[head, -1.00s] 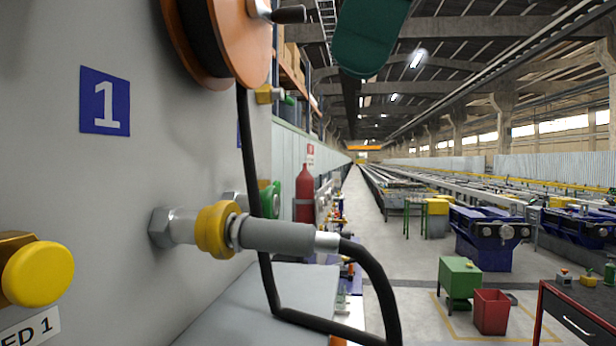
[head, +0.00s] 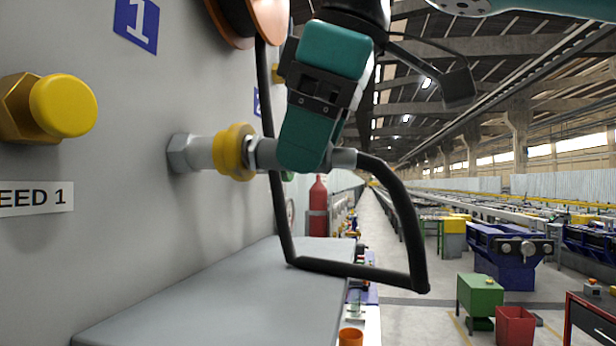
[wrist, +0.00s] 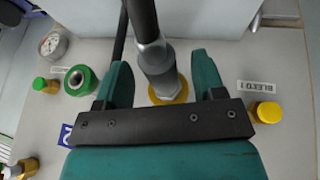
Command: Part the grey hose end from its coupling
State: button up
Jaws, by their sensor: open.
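The grey hose end (head: 265,154) sits in its coupling, a metal fitting (head: 190,153) with a yellow collar (head: 236,152), on the grey wall panel. A black hose (head: 400,205) runs from its free end and bends down. My teal gripper (head: 305,150) is at the hose end in the head view, with a finger covering its middle. In the wrist view my gripper (wrist: 160,85) is open, one finger either side of the grey hose end (wrist: 157,65), with gaps showing. The yellow collar (wrist: 172,92) shows beyond it.
A yellow knob (head: 62,105) sits left of the coupling, above a label. A green ring fitting (wrist: 80,80) and a gauge (wrist: 54,44) are on the panel in the wrist view. A grey ledge (head: 220,295) lies below. The aisle at right is open.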

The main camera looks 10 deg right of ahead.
jog(key=shift+f, duration=0.15)
jog(key=c, duration=1.2)
jog(key=shift+o, duration=0.2)
jog(key=shift+s+d+p, duration=0.25)
jog(key=shift+d+p, duration=0.05)
jog(key=shift+d, duration=0.3)
jog(key=shift+s+d+p, duration=0.25)
jog(key=shift+d, duration=0.3)
grip_shut()
jog(key=shift+w+d, duration=0.15)
jog(key=shift+w, duration=0.05)
jog(key=shift+s+d+p, duration=0.25)
jog(key=shift+d+p, duration=0.1)
jog(key=shift+p, duration=0.05)
jog(key=shift+s+d+f+p, duration=0.1)
jog(key=shift+s+d+p, duration=0.15)
jog(key=shift+d+p, duration=0.25)
jog(key=shift+s+d+f+p, duration=0.1)
jog(key=shift+s+d+p, duration=0.15)
jog(key=shift+d, duration=0.45)
